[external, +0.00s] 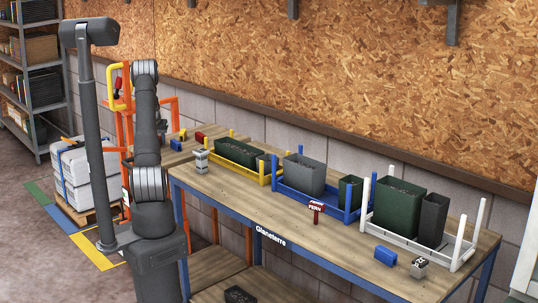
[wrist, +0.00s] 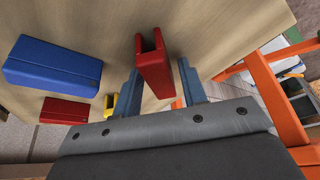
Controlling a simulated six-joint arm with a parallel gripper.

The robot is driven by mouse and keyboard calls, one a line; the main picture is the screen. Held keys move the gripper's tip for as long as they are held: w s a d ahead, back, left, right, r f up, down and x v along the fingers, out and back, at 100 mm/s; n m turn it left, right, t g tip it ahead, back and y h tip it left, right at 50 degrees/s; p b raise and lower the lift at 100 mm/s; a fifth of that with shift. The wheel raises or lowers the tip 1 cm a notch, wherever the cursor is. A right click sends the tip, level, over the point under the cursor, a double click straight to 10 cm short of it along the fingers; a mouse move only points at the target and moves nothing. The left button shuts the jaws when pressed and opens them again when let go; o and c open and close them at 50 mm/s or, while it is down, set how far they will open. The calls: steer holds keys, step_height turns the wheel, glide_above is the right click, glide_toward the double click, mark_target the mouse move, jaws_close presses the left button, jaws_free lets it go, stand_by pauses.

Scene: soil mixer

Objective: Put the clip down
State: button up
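A red clip (wrist: 153,62) stands between the two blue-grey fingers of my gripper (wrist: 160,85) in the wrist view. The fingers lie close along its sides, and it appears held between them. Its open slot shows at the top. The wooden side table surface (wrist: 225,30) is beyond it; whether the clip touches the wood is hard to tell. In the external view my gripper is mostly hidden by my own arm, above the left end of the tables.
A blue clip (wrist: 53,67), another red clip (wrist: 65,110) and a yellow clip (wrist: 108,105) lie nearby. Orange frame bars (wrist: 270,85) stand at the right. The workbench (external: 270,215) carries yellow, blue and white racks with planters. Bare wood is free beside the held clip.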

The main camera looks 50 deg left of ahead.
steer(key=shift+r, duration=0.15)
steer(key=v, duration=1.2)
steer(key=x, duration=1.2)
steer(key=shift+f, duration=0.35)
step_height(320, 180, up, 3)
steer(key=shift+r, duration=0.5)
steer(key=shift+f, duration=0.1)
